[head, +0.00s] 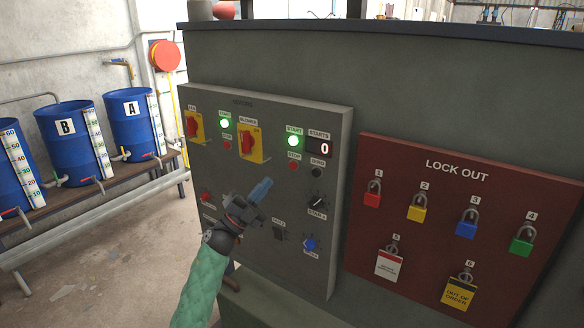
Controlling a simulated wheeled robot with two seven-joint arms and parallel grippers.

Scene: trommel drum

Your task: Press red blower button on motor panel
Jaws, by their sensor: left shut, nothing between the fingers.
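The grey motor panel (268,255) is mounted on the dark wall in the middle of the head view. Its blower section has a red rotary switch (246,141) on a yellow plate, a lit green start button (293,141) and a small red stop button (293,166) below that. My left gripper (262,188) is shut and empty, its blue fingertips pointing up and right. It is in front of the panel, below and left of the red stop button; I cannot tell whether it touches the panel. It hides part of the lower panel. My right gripper is not in view.
A red display (322,148) reads 0. Other knobs, including a blue one (311,245), sit on the lower panel. A dark red lock-out board (400,220) with padlocks is at the right. Blue barrels (130,122) stand on a bench at the left; open floor lies before it.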

